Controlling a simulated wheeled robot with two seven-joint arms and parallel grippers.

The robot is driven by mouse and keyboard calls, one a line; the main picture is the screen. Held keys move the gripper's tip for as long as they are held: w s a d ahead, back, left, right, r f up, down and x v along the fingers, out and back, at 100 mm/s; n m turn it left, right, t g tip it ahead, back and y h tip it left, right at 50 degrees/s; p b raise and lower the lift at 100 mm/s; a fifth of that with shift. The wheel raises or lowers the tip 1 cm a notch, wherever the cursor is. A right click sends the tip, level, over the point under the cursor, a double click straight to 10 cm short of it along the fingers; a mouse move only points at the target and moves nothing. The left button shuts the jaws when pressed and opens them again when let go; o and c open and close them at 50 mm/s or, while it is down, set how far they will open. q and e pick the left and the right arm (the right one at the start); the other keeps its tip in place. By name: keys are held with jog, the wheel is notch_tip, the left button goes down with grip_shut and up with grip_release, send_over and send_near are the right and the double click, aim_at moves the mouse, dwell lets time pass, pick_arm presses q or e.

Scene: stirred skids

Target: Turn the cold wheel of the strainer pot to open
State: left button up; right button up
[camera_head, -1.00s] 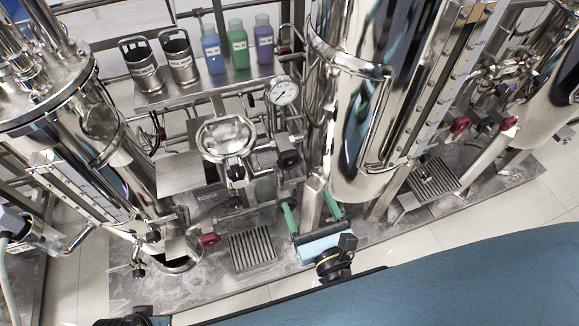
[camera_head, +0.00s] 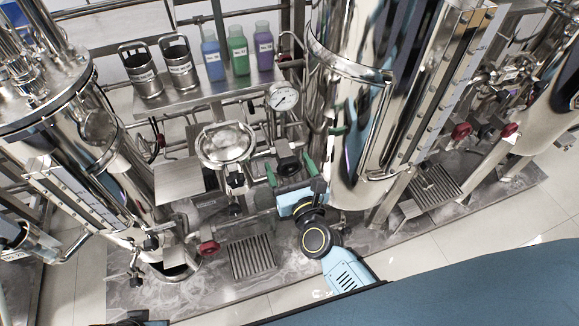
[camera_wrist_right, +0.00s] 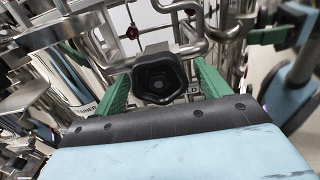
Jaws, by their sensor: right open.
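The strainer pot (camera_head: 225,143) is a small steel vessel with a round bright lid, in the middle of the head view. A black hand wheel (camera_head: 288,166) sits to its right, below the gauge. In the right wrist view this black wheel (camera_wrist_right: 158,77) faces me, with a label ending in "D" partly hidden beside it; it looks like the cold wheel. My right gripper (camera_head: 289,170) is open, with its green fingers on either side of the wheel. The wrist view shows the fingers (camera_wrist_right: 160,92) flanking it; contact cannot be told.
A second black valve wheel (camera_head: 235,181) is below the pot. A pressure gauge (camera_head: 283,97) is above the wheel. A large steel tank (camera_head: 350,120) stands close on the right. Red-handled valves (camera_head: 209,248) are lower down. Bottles and steel holders stand on the shelf (camera_head: 200,98) behind.

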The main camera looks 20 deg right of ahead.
jog(key=c, duration=1)
jog(key=shift+o, duration=0.2)
